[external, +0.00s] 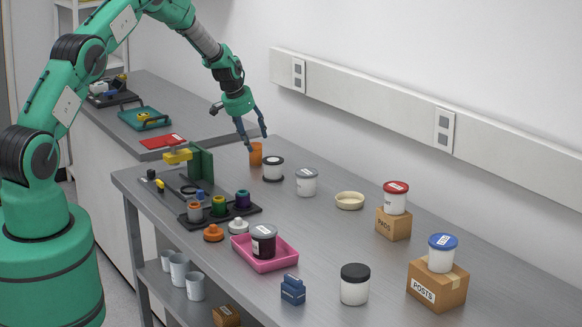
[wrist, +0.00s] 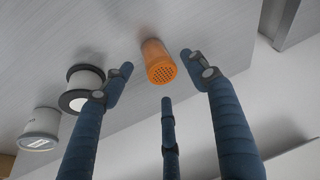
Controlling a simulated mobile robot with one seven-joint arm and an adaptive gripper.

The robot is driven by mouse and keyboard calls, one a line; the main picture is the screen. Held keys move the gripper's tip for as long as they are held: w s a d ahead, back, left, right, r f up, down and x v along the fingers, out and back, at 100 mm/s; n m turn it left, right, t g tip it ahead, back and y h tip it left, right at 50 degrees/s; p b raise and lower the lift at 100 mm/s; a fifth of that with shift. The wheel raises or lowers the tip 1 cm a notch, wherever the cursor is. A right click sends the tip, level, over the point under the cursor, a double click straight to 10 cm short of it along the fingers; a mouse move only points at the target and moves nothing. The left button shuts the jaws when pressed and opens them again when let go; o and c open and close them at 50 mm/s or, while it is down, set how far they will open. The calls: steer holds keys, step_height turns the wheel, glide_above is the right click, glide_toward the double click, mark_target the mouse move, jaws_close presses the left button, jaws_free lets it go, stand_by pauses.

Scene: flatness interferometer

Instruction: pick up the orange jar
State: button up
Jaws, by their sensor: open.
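The orange jar (external: 256,154) stands on the grey table near its far end, close to the wall side. In the wrist view the orange jar (wrist: 158,62) shows a perforated round end and lies between and beyond the fingertips. My gripper (external: 252,140) is above the jar, its dark blue fingers pointing down. In the wrist view my gripper (wrist: 157,75) has its fingers spread apart, open and empty. I see no finger touching the jar.
A cream bowl (external: 349,200) is further along the table.

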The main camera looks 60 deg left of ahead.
mark_target(254, 144)
steer(key=shift+f, duration=0.1)
stand_by(0.3)
steer(key=shift+x, duration=2.5)
steer(key=shift+w+a, duration=0.1)
steer(key=shift+w, duration=0.05)
steer(key=c, duration=1.1)
